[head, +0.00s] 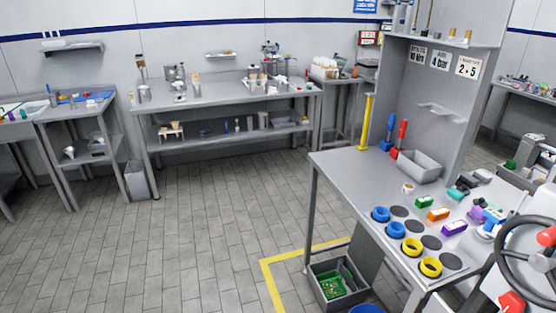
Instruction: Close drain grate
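No drain grate can be made out in the head view. The grey tiled floor (190,240) shows across the lower left and middle, with no visible opening in it. Parts of the floor are hidden behind the tables and below the picture's edge. Neither of my grippers shows in the head view.
A grey workbench (328,168) with blue and yellow rings stands at right. Under it sits a bin (322,290) with a green board, beside yellow floor tape (268,280). A long table (215,97) and a waste bin (138,181) stand along the back. The middle floor is clear.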

